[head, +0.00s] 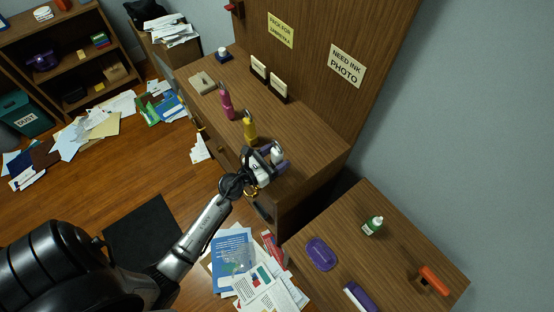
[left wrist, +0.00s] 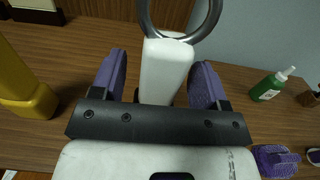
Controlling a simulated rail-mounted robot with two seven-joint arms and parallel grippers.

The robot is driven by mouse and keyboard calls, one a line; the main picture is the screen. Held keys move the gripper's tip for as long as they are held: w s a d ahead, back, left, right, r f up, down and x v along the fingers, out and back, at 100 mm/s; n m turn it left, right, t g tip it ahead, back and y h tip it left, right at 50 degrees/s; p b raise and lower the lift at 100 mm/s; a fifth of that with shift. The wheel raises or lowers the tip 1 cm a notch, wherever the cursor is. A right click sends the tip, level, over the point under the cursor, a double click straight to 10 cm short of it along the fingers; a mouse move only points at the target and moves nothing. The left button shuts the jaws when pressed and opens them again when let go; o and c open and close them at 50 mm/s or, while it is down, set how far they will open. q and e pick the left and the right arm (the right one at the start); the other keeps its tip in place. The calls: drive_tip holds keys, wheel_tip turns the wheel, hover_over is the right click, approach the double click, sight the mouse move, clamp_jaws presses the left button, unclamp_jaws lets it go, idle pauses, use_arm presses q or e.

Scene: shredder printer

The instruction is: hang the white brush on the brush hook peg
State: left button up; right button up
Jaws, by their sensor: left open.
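The white brush, as I take it, is a white block with a grey metal ring on top; it shows in the left wrist view (left wrist: 167,70). In the head view it (head: 278,153) stands near the front corner of the upper desk, partly hidden by my gripper. My left gripper (head: 269,157) is open, its purple fingers on either side of the white body, with gaps on both sides in the left wrist view (left wrist: 158,88). A red fitting (head: 234,7) sits high on the wooden panel; I cannot tell if it is the hook peg. My right gripper is not in view.
A yellow item (head: 250,128) and a pink one (head: 227,101) stand beside the white brush on the desk (head: 305,130). A lower table (head: 345,225) holds a green bottle (head: 373,226), purple items and an orange-handled tool (head: 434,281). Papers litter the floor.

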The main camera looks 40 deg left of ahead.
use_arm(q)
drive_tip(key=shift+w+d, duration=0.2)
drive_tip(key=shift+w, duration=0.9)
drive_tip(key=c, duration=1)
drive_tip(key=shift+c, duration=0.2)
drive_tip(key=shift+r, duration=0.1)
